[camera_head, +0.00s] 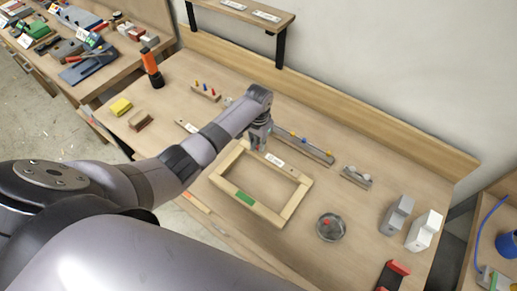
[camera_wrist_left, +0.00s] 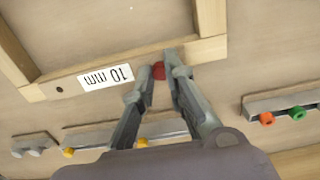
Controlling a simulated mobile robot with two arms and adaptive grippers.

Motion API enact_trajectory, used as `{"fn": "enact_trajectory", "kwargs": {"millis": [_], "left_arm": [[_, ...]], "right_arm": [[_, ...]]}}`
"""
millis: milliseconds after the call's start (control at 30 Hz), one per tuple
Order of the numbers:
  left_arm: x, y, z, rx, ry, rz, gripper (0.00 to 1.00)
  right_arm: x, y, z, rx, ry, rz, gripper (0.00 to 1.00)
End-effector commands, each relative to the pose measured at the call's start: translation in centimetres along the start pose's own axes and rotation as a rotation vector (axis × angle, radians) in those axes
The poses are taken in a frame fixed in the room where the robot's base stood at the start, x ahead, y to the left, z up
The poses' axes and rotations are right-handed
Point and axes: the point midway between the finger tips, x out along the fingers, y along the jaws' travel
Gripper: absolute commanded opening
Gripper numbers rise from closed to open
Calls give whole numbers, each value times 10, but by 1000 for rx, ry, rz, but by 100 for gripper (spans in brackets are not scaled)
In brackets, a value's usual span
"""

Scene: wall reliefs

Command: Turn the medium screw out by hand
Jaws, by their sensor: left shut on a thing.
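My left gripper (camera_head: 259,142) reaches over the back edge of a wooden frame (camera_head: 295,202) lying on the bench. In the left wrist view, its fingertips (camera_wrist_left: 162,70) are closed around a small red piece (camera_wrist_left: 159,71) at the frame's edge, beside the "10 mm" label (camera_wrist_left: 105,77). It looks like the head of the medium screw, but its shaft is hidden and I cannot tell how deep it sits. A dark hole (camera_wrist_left: 58,89) shows in the same frame bar. In the head view, the gripper hides the red piece. My right gripper is not in view.
A rail with coloured pegs (camera_head: 305,147) lies just behind the frame. Grey (camera_head: 397,213) and white (camera_head: 424,231) blocks stand farther right. A shelf (camera_head: 245,12) overhangs the back.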

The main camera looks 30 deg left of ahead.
Motion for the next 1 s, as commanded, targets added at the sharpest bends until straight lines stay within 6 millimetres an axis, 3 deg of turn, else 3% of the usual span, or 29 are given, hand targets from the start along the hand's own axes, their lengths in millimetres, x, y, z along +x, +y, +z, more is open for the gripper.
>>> {"fn": "enact_trajectory", "kwargs": {"millis": [167,200,367,1000], "left_arm": [[0,1,0,-88,1,3,0],[0,0,0,-93,1,0,11],[0,0,0,-89,1,0,0],[-6,0,0,-88,0,0,0]], "right_arm": [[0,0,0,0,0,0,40],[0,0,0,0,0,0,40],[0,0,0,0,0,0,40],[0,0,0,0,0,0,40]]}}
